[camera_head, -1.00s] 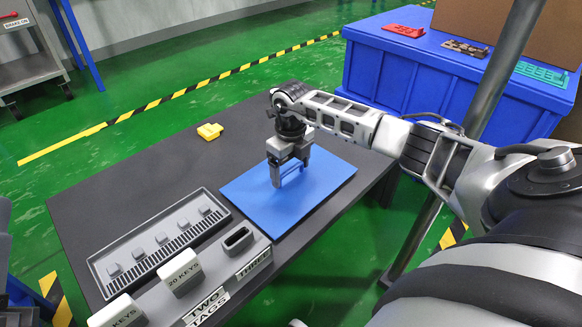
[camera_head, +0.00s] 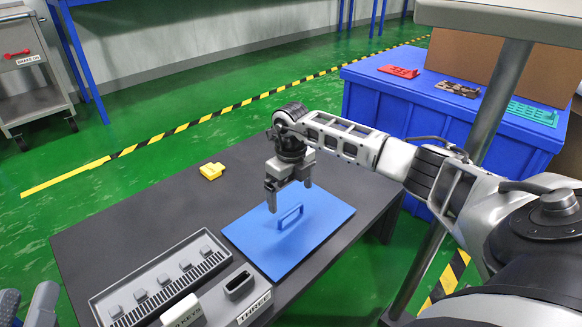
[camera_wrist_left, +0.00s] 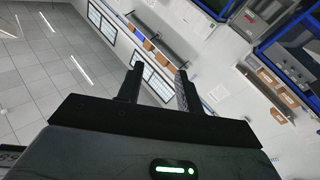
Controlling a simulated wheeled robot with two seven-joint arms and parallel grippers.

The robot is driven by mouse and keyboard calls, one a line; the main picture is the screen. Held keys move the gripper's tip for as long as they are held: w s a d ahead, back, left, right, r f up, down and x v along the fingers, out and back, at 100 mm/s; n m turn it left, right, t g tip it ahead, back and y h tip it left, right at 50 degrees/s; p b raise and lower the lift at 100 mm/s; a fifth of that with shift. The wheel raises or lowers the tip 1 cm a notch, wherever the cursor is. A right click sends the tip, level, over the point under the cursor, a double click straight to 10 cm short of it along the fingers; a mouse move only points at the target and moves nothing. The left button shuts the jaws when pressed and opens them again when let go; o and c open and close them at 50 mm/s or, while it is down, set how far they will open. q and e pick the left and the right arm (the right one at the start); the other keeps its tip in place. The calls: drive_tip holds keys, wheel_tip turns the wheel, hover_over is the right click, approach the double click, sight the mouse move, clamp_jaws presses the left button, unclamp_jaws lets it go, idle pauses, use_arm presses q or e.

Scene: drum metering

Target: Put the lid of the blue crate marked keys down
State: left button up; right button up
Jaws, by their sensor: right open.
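A flat blue lid (camera_head: 260,243) with a raised blue bar handle (camera_head: 290,215) lies on the dark table in the head view. My right gripper (camera_head: 289,195) hangs above the handle, fingers apart and empty, clear of the lid. My left gripper (camera_wrist_left: 158,85) shows in the left wrist view with its two fingers apart and nothing between them. The crate marked keys is not recognisable in these views.
On the dark table (camera_head: 130,222) are a yellow piece (camera_head: 212,171), a grey slotted tray (camera_head: 160,282) with several small blocks, and a labelled holder (camera_head: 240,285) at the front. A large blue box (camera_head: 400,120) stands behind right.

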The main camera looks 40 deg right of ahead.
sight(291, 211)
use_arm(q)
drive_tip(key=f+n+g, duration=0.1)
drive_tip(key=s+f+n+g+p, duration=0.1)
drive_tip(key=f, duration=0.1)
drive_tip(key=s+d+f+g+y, duration=0.1)
drive_tip(key=shift+s+f+n+p, duration=0.1)
drive_tip(key=shift+f+n+p, duration=0.05)
drive_tip(key=shift+n+p, duration=0.25)
use_arm(e)
wheel_tip(291, 211, up, 6)
drive_tip(key=shift+f, duration=0.1)
drive_tip(key=shift+a, duration=0.1)
